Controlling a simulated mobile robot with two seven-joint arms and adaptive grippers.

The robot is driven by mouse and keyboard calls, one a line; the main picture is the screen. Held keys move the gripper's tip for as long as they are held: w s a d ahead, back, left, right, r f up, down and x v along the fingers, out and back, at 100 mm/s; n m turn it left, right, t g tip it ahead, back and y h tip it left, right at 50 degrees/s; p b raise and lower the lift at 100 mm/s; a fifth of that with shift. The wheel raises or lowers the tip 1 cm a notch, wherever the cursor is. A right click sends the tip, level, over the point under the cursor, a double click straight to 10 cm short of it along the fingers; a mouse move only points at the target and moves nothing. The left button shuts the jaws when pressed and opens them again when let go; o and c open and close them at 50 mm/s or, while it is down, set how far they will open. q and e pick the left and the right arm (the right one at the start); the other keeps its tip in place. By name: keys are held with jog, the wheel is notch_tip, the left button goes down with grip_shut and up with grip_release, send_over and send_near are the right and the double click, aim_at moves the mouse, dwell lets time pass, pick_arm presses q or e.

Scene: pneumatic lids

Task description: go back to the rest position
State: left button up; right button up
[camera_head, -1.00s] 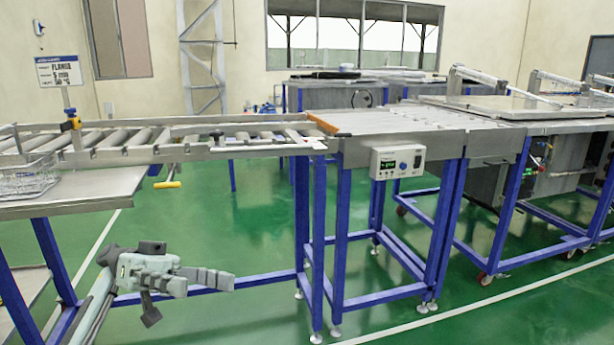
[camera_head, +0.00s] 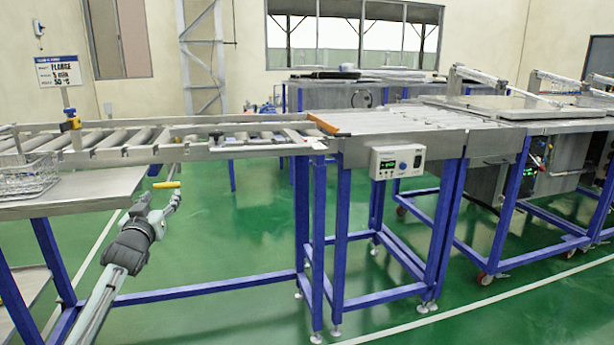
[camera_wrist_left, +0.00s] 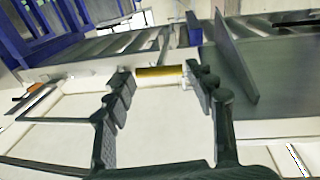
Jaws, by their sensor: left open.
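My left gripper (camera_head: 160,194) is at the lower left of the head view, below the roller conveyor's front rail. Its fingers point up and away, toward a yellow handle (camera_head: 166,185) that hangs under the rail. In the left wrist view, the gripper (camera_wrist_left: 164,82) is open, with its dark fingers spread. The yellow handle (camera_wrist_left: 160,72) appears between the fingertips there, nothing is gripped, and I cannot tell how far beyond them it lies. My right gripper is in neither view.
The roller conveyor (camera_head: 200,152) runs above my left gripper. A wire basket (camera_head: 28,178) sits on the steel side table (camera_head: 90,190) at left. A control box (camera_head: 397,162) hangs on the blue-legged frame. Green floor (camera_head: 240,235) is open below the conveyor.

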pick_arm(q)
jog(key=s+a+f+m+g+y, duration=0.3)
jog(key=f+g, duration=0.4)
jog(key=f, duration=0.6)
jog(key=s+d+f+g+h, duration=0.1)
jog(key=s+d+f+g, duration=0.1)
jog(key=s+f, duration=0.75)
jog(key=s+d+f+g+h, duration=0.2)
jog(key=s+f, duration=0.4)
jog(key=f, duration=0.7)
jog(key=s+d+f+g, duration=0.1)
jog(key=s+f, duration=0.5)
jog(key=s, duration=0.6)
jog(key=s+d+f+g+h, duration=0.1)
jog(key=s+d+f+g, duration=0.1)
jog(key=s+d+f, duration=0.2)
jog(key=s+d+f+g, duration=0.2)
jog(key=s+f, duration=0.7)
jog(key=s, duration=1)
jog(key=shift+s+d+f+m, duration=0.3)
jog(key=shift+d+f+m, duration=0.1)
jog(key=shift+d, duration=0.05)
